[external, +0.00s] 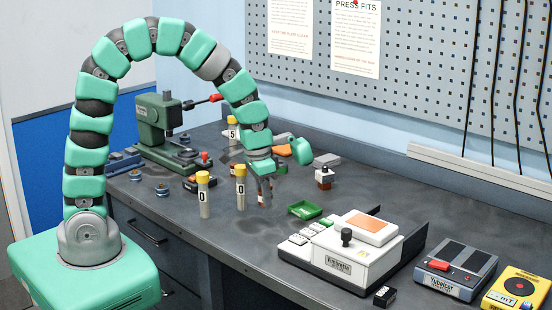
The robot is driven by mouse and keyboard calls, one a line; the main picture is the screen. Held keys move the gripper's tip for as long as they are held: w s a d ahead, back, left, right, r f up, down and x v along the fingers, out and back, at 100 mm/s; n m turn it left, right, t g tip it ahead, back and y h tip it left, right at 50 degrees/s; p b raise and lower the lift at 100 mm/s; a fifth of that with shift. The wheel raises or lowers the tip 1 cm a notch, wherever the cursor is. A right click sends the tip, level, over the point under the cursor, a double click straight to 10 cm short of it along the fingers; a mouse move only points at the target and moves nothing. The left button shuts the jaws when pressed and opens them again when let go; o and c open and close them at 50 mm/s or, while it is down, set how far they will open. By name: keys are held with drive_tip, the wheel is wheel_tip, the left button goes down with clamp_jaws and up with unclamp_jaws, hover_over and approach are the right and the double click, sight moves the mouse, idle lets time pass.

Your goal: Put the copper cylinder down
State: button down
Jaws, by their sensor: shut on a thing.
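My gripper (265,188) points down over the middle of the bench, at the end of my arched green arm. It is shut on a small reddish-brown piece, which I take to be the copper cylinder (263,198). The fingers hide much of it. Its lower end is close to the bench top; I cannot tell whether it touches. It is just right of a clear tube with a yellow cap marked 0 (240,188).
Another yellow-capped tube (203,195) stands left, and one marked 5 (233,130) stands behind. A green tray (304,210) and a white Vimbratia machine (352,250) are to the right. A green press (158,125) stands back left.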

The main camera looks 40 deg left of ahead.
hover_over(307, 212)
drive_tip(key=shift+s+a+f, duration=0.15)
drive_tip(key=shift+s+f, duration=0.2)
drive_tip(key=shift+f, duration=0.2)
drive_tip(key=shift+w+f+p, duration=0.1)
drive_tip(key=shift+f+p, duration=0.2)
drive_tip(key=shift+f, duration=1.5)
drive_tip(key=shift+f, duration=0.1)
drive_tip(key=c, duration=1.4)
unclamp_jaws()
wheel_tip(307, 212, up, 12)
drive_tip(key=s, duration=0.1)
drive_tip(key=shift+s+a, duration=0.15)
drive_tip(key=shift+a, duration=0.1)
